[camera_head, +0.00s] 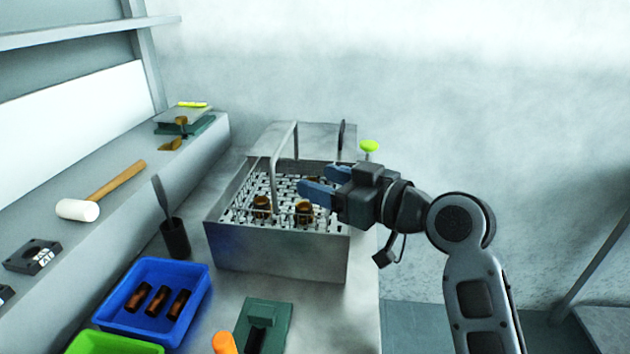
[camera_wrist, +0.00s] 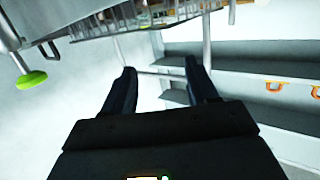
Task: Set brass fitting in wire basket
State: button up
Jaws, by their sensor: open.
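My gripper (camera_head: 306,181) is open and empty, its two blue fingers pointing left above the right part of the wire basket (camera_head: 283,188). The basket sits inside a grey metal tank, and a tall handle frame rises from it. Two brass fittings, one on the left (camera_head: 262,207) and one on the right (camera_head: 304,212), stand in the basket near its front. Several dark copper-brown fittings (camera_head: 157,300) lie in a blue bin (camera_head: 205,280) at the front left. In the wrist view my gripper (camera_wrist: 160,67) shows nothing between its fingers; the basket's wire edge (camera_wrist: 160,18) is at the top.
The metal tank (camera_head: 275,252) has raised walls. A green knob (camera_head: 369,146) stands at its back right. A mallet (camera_head: 100,192) lies on the left ledge.

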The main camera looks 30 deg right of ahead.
jog(key=b+v, duration=0.1)
jog(key=v, duration=0.8)
jog(key=shift+s, duration=0.2)
jog(key=s+f+m+h, duration=0.5)
jog(key=s+f+h, duration=0.1)
jog(key=s+f, duration=0.8)
jog(key=s+a, duration=0.2)
jog(key=s, duration=0.7)
jog(key=s+a, duration=0.2)
jog(key=s, duration=0.8)
jog(key=shift+f+n, duration=0.3)
jog(key=shift+a, duration=0.15)
